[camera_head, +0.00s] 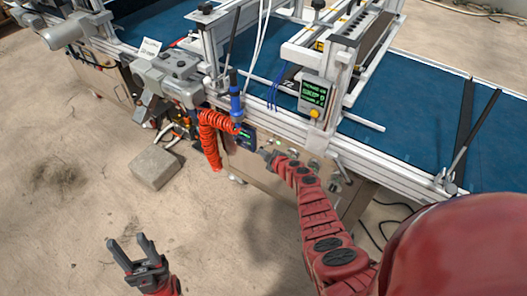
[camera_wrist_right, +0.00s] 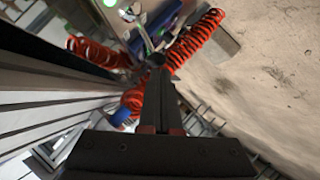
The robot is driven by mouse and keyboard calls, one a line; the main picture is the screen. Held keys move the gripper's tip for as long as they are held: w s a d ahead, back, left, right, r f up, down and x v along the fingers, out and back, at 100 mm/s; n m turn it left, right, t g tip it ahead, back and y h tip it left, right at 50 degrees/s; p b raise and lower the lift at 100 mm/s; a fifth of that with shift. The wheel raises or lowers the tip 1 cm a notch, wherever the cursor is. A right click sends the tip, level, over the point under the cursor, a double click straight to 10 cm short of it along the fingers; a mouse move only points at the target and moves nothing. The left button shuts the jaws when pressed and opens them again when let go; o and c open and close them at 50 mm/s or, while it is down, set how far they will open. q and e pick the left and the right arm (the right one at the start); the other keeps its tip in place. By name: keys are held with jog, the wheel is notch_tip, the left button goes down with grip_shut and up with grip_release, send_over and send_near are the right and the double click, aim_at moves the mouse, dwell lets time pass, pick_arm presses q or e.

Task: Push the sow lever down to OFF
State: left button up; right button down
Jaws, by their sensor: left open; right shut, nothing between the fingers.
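My right gripper (camera_head: 266,153) is shut with nothing in it, at the front panel under the conveyor in the head view. In the right wrist view its closed fingers (camera_wrist_right: 158,75) point toward a thin metal lever (camera_wrist_right: 143,32), likely the sow lever. A dark round end of the lever appears right at the fingertips; I cannot tell whether they touch. In the head view the gripper and arm hide the lever, so its position is unclear. My left gripper (camera_head: 128,242) is open and empty over the floor, far from the panel.
A coiled red hose (camera_head: 210,135) hangs just left of the panel, beside a blue cylinder (camera_head: 236,100). A small display (camera_head: 313,94) stands on the white conveyor frame above. A concrete block (camera_head: 155,167) lies on the floor. The floor in front is mostly clear.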

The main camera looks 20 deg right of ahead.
notch_tip(320, 180, down, 5)
jog(key=a+n+t+h+b, duration=0.1)
jog(key=n+t+h+b, duration=0.15)
jog(key=b, duration=0.95)
jog(key=a+f+p+v, duration=0.1)
jog(key=p+v, duration=0.4)
jog(key=v, duration=0.8)
jog(key=shift+s+a+y, duration=0.45)
jog(key=shift+s+a, duration=0.05)
jog(key=shift+a, duration=0.25)
jog(key=shift+f+n, duration=0.1)
jog(key=shift+n, duration=0.15)
